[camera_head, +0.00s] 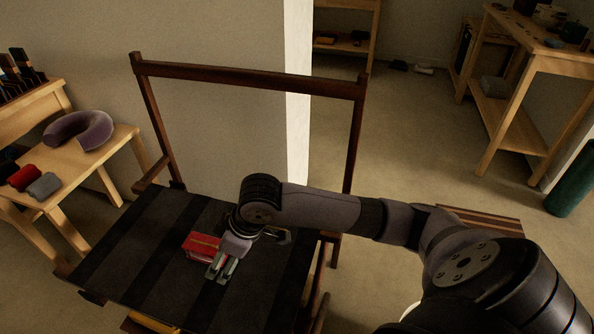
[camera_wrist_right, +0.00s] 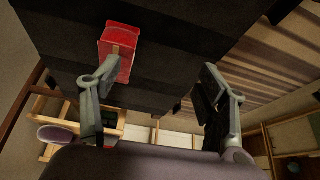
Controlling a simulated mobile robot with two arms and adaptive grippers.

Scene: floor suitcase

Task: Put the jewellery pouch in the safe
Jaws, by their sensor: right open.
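A red, box-shaped item (camera_head: 200,244) with a small tan tab lies on the black-strapped rack; I cannot tell if it is the jewellery pouch. My right gripper (camera_head: 221,270) is just beside it, low over the straps. In the right wrist view the red item (camera_wrist_right: 121,45) lies beyond the left finger, which overlaps its lower edge. The fingers of my right gripper (camera_wrist_right: 160,85) are wide apart with nothing between them. I cannot make out a safe in either view. My left gripper is not in view.
The rack (camera_head: 140,245) has a tall dark wooden back frame (camera_head: 250,76). A wooden bench at left holds a purple neck pillow (camera_head: 80,130), a red roll (camera_head: 25,177) and a grey roll (camera_head: 44,186). A wooden table (camera_head: 535,50) stands back right. Floor (camera_head: 430,120) between is mostly clear.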

